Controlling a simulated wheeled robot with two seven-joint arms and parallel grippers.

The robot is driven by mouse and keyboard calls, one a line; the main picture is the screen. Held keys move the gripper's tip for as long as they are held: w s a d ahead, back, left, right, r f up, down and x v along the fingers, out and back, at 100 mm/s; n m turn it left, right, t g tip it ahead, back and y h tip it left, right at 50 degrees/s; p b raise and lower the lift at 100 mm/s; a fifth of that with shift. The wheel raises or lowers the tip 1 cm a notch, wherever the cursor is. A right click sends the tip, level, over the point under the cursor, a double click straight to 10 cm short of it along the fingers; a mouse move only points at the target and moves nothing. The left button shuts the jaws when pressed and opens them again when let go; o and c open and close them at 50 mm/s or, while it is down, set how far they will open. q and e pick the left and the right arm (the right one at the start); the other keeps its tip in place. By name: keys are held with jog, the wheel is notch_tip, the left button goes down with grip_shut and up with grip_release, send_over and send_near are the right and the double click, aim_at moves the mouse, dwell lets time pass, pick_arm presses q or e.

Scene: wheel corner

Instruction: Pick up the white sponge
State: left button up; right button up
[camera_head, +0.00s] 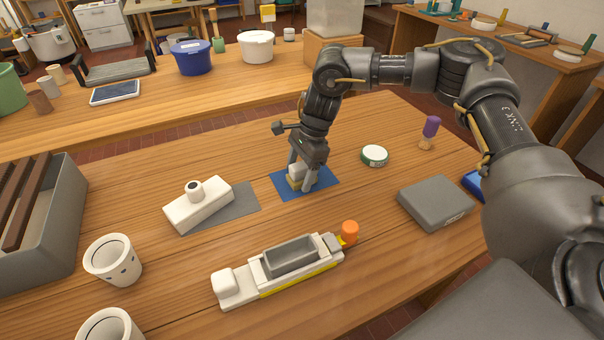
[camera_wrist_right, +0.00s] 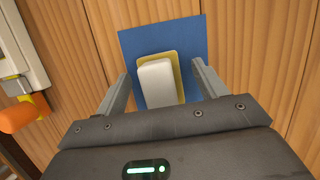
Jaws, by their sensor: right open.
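The white sponge (camera_wrist_right: 156,82) lies on a yellow piece (camera_wrist_right: 175,60) on a blue mat (camera_wrist_right: 135,44) in the right wrist view. In the head view the sponge (camera_head: 296,171) shows partly, with the yellow under it, on the blue mat (camera_head: 325,181). My right gripper (camera_head: 303,184) points down over the mat, its fingers on either side of the sponge. In the wrist view the right gripper (camera_wrist_right: 158,84) is open, with a visible gap between each finger and the sponge. My left gripper is not in view.
A white block (camera_head: 198,208) on a grey mat is left of the gripper. A white device with a grey tray (camera_head: 290,258) is in front. A green-rimmed round tin (camera_head: 375,155) and a grey box (camera_head: 434,203) are to the right. White cups (camera_head: 113,260) stand front left.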

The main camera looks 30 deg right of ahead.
aim_at(299, 167)
jog(key=c, duration=1.1)
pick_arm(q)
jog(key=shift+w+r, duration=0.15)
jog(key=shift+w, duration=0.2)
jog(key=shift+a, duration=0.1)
pick_arm(e)
jog(key=shift+r, duration=0.1)
jog(key=shift+r, duration=0.55)
jog(key=r, duration=0.2)
jog(key=shift+s+r, duration=0.3)
jog(key=shift+r, duration=0.05)
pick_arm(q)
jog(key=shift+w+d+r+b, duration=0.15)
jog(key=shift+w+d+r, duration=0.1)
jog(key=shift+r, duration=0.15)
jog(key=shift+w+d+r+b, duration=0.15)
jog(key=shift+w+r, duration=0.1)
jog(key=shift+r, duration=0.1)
pick_arm(e)
jog(key=s+r, duration=0.3)
jog(key=s, duration=0.1)
jog(key=s+d+r, duration=0.1)
jog(key=s+r, duration=0.2)
jog(key=s, duration=0.2)
jog(key=s+r, duration=0.3)
jog(key=s, duration=0.1)
jog(key=shift+s+d, duration=0.15)
